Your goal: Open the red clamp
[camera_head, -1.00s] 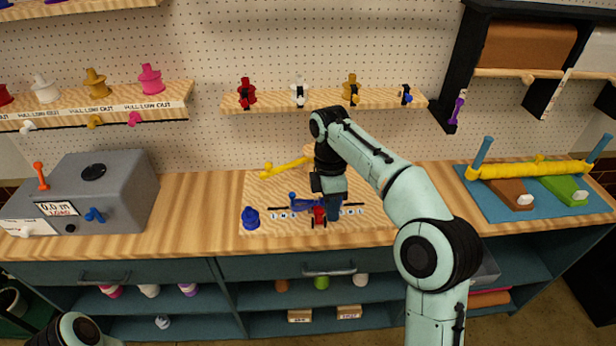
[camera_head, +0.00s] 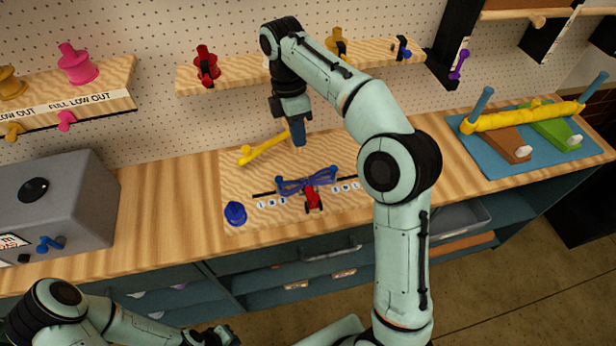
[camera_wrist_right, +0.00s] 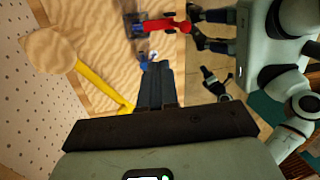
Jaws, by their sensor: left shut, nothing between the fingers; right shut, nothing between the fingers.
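The red clamp (camera_head: 313,199) stands on the wooden board at the middle of the worktop, in front of a blue crossed-bar piece (camera_head: 306,181). It also shows at the top of the right wrist view (camera_wrist_right: 165,25). I cannot tell whether the clamp is open. My right gripper (camera_head: 299,140) is shut and empty, above and behind the clamp, apart from it. Its dark fingers show in the wrist view (camera_wrist_right: 155,80). My left gripper (camera_head: 224,337) is at the bottom edge of the head view, shut and far in front of the worktop.
A blue knob (camera_head: 236,213) stands at the board's front left. A grey box (camera_head: 60,205) is on the left. A blue mat (camera_head: 485,162) with a yellow roll is on the right.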

